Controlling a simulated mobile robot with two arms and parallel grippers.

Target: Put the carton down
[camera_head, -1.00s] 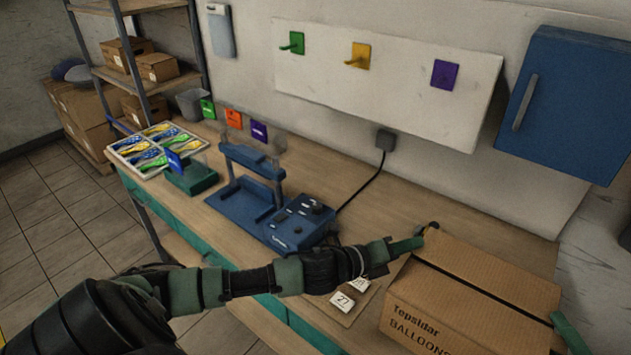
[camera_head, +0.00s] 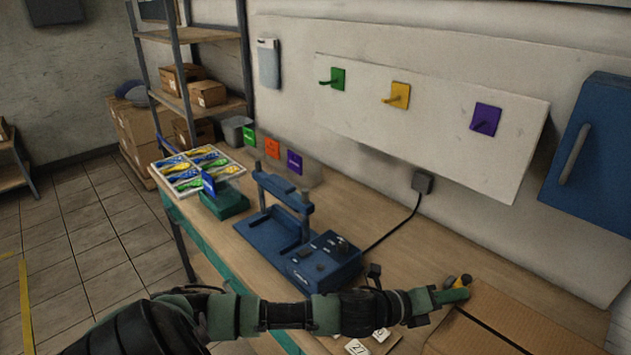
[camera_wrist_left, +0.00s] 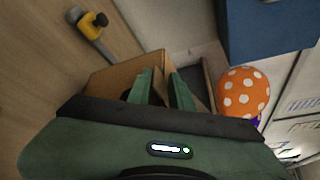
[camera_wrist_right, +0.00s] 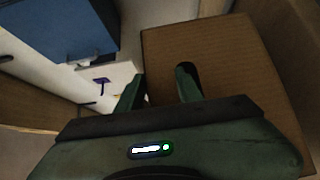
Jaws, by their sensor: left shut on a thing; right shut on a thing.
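The brown cardboard carton (camera_head: 540,318) is at the lower right of the head view, cut off by the bottom edge. My left gripper (camera_head: 455,295) is at its left end. In the left wrist view the fingers (camera_wrist_left: 160,85) are shut on the wall of the carton (camera_wrist_left: 118,76). In the right wrist view my right gripper (camera_wrist_right: 160,88) is shut on the opposite end of the carton (camera_wrist_right: 225,60), one finger at a dark hand hole. The carton is over the workbench (camera_head: 400,270); its underside is hidden, so I cannot tell whether it touches.
A yellow-and-black tool (camera_head: 461,280) lies just behind the carton's left end. The blue press (camera_head: 300,245) and number cards (camera_head: 368,342) are left of the carton. A blue wall cabinet (camera_head: 595,160) hangs above right. An orange dotted balloon (camera_wrist_left: 243,92) shows in the left wrist view.

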